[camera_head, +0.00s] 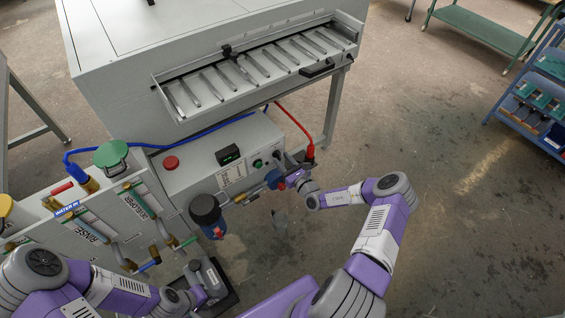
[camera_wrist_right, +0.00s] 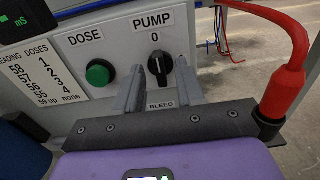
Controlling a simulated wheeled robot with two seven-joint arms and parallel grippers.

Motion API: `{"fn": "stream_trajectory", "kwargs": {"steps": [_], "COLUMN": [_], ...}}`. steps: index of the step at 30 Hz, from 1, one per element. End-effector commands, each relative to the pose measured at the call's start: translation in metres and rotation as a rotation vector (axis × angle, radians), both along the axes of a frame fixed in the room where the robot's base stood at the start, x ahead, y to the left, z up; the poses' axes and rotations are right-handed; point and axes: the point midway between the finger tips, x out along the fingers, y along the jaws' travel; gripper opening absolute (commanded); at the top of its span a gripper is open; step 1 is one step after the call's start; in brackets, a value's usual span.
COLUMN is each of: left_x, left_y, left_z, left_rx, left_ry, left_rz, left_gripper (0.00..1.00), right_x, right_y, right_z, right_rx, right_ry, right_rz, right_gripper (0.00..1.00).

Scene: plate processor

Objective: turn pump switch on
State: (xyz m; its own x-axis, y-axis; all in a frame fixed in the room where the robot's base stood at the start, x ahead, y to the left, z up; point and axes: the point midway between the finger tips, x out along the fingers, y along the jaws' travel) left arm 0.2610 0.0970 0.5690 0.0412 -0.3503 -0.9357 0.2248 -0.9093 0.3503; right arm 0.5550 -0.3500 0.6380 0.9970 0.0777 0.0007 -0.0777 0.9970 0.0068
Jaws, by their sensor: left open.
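The black rotary pump switch (camera_wrist_right: 160,66) is on the white panel under the label PUMP in the right wrist view. Its pointer stands upright below the 0 mark. My right gripper (camera_wrist_right: 159,85) is open, with one finger on each side of the switch. I cannot tell whether the fingers touch it. In the head view my right gripper (camera_head: 287,163) is at the right end of the control panel and largely hides the switch. My left gripper (camera_head: 202,283) is low at the front left, away from the switch.
A green DOSE button (camera_wrist_right: 100,72) is left of the switch. A red hose fitting (camera_wrist_right: 287,80) stands close on the right. The head view shows a red button (camera_head: 171,163), a dark-capped blue filter (camera_head: 206,211) and a slotted tray (camera_head: 262,70). Open floor lies to the right.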

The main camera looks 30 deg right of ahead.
Motion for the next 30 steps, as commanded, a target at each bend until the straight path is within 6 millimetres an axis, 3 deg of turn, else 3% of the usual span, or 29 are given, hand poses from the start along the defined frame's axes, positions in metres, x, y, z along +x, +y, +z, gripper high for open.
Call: {"fn": "stream_trajectory", "kwargs": {"steps": [11, 18, 30], "left_x": [-0.0001, -0.0001, 0.0000], "left_y": [-0.0001, -0.0001, -0.0001], "left_z": [-0.0022, -0.0023, 0.0014], "left_rx": [0.000, 0.000, 0.000], "left_ry": [0.000, 0.000, 0.000], "left_rz": [0.000, 0.000, 0.000], "left_gripper": [0.43, 0.43, 0.43], "right_x": [0.0069, 0.0067, 0.0066], "right_y": [0.0009, 0.0009, 0.0010], "right_z": [0.0006, 0.0006, 0.0011], "right_rx": [0.000, 0.000, 0.032], "right_ry": [0.000, 0.000, 0.003], "right_rz": [0.001, 0.001, 0.002], "right_gripper": [0.37, 0.00, 0.00]}}
